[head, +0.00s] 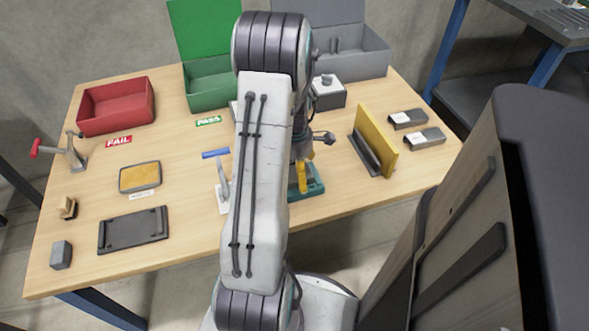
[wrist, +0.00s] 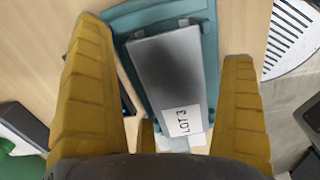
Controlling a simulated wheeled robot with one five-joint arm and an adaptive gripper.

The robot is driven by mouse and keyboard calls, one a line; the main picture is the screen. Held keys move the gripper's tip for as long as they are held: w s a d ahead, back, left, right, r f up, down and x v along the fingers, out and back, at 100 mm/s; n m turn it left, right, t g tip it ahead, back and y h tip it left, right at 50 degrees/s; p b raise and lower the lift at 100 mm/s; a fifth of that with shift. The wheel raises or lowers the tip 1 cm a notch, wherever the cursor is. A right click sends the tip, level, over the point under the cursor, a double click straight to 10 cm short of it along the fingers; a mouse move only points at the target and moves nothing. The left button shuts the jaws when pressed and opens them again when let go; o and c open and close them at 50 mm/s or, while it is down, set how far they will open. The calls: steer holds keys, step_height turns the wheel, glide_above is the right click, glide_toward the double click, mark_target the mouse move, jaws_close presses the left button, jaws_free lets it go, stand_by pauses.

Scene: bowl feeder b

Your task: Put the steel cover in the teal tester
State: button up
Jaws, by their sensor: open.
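The steel cover (wrist: 170,75) is a flat grey block with a white "LOT 3" label at its near end. In the wrist view it lies within the outline of the teal tester (wrist: 208,55), its long sides roughly along the tester's. I cannot tell whether it is fully seated. My gripper (wrist: 164,42) is open, with one yellow finger on each side of the cover and gaps between. In the head view the teal tester (head: 314,186) is at the table's front edge, partly hidden by my arm and gripper; the cover is not clearly visible there.
A yellow plate (head: 376,137) stands upright in a dark holder right of the tester. Two grey blocks (head: 407,119) lie farther right. Red (head: 117,108), green (head: 208,88) and grey (head: 362,62) bins stand at the back. A toggle clamp (head: 73,152) and dark tray (head: 133,230) are left.

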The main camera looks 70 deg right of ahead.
step_height(320, 180, up, 12)
steer(key=p, duration=0.4)
steer(key=shift+r, duration=0.15)
steer(key=shift+a, duration=0.1)
steer(key=w+a+r+m, duration=0.1)
steer(key=w+a+r, duration=0.3)
steer(key=w+a, duration=0.4)
steer(key=w+a+r+m, duration=0.2)
steer(key=w+a+r, duration=0.1)
steer(key=w+a, duration=0.5)
steer(key=s+a+r+m+t, duration=0.1)
steer(key=s+a+m, duration=0.1)
steer(key=a, duration=0.9)
steer(key=s+a+r+m+t, duration=0.1)
steer(key=s+a+m, duration=0.1)
steer(key=a, duration=0.8)
steer(key=shift+s+a, duration=0.4)
